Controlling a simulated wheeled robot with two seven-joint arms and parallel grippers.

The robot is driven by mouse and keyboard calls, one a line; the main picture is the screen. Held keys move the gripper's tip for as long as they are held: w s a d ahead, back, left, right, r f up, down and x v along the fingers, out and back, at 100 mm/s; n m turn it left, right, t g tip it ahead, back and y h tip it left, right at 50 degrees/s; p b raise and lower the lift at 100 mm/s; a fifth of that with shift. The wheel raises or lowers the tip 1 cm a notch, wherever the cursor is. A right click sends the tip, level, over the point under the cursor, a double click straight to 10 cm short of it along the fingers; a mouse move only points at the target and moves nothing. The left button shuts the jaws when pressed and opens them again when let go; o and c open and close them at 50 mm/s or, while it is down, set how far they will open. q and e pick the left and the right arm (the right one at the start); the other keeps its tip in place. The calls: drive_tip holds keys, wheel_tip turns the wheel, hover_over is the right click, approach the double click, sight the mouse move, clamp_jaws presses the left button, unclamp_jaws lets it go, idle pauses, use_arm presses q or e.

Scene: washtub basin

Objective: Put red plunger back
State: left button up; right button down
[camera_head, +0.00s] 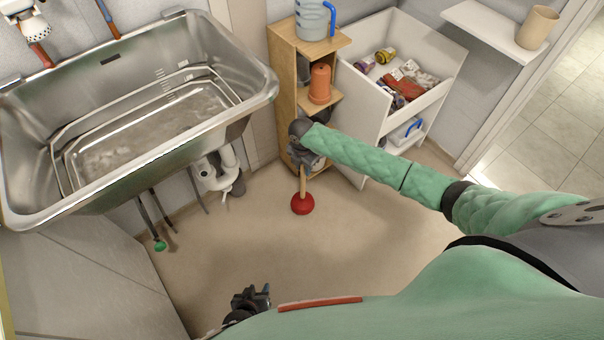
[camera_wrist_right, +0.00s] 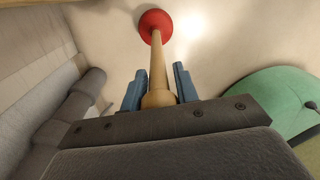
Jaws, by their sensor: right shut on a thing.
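The red plunger (camera_head: 302,204) has a red rubber cup and a light wooden handle. It hangs cup-down below my right gripper (camera_head: 305,160), in front of the wooden shelf. In the right wrist view the plunger's handle (camera_wrist_right: 158,72) runs between the two blue fingers of my right gripper (camera_wrist_right: 158,88), which is shut on it near its upper end. Whether the cup touches the floor is hard to tell. My left gripper (camera_head: 252,298) is low at the bottom of the head view, away from the plunger; its fingers are too small and dark to read.
A steel washtub (camera_head: 130,110) fills the left, with a white drain pipe (camera_head: 215,175) below. A white cabinet (camera_head: 365,125) with an open drawer stands right. The floor (camera_head: 235,235) between is clear.

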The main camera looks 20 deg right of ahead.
sight(302, 173)
drive_tip(key=shift+w+a+f, duration=0.25)
drive_tip(key=shift+f, duration=1.9)
drive_tip(key=c, duration=1.1)
unclamp_jaws()
drive_tip(key=shift+f, duration=0.15)
drive_tip(key=shift+o, duration=0.2)
